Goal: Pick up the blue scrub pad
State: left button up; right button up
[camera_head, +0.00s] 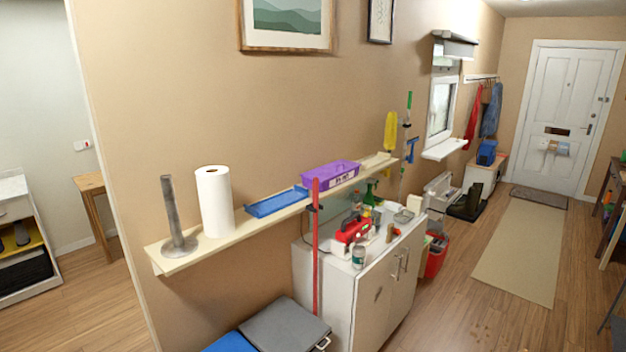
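I cannot make out a blue scrub pad for certain. A flat blue tray-like item (277,203) with a raised rim lies on the wall shelf, between the paper towel roll and a purple basket. Any small pad among the clutter on the white cabinet is too small to tell. Neither of my grippers is in view.
The wall shelf (205,245) holds a grey upright holder (175,220), a paper towel roll (214,200) and a purple basket (328,174). Cleaning items crowd the white cabinet (385,300). A red pole (316,250) stands before it. Grey and blue bin lids are below. Floor at right is mostly free.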

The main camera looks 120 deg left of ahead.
aim_at(260, 210)
jog(key=u, duration=3.75)
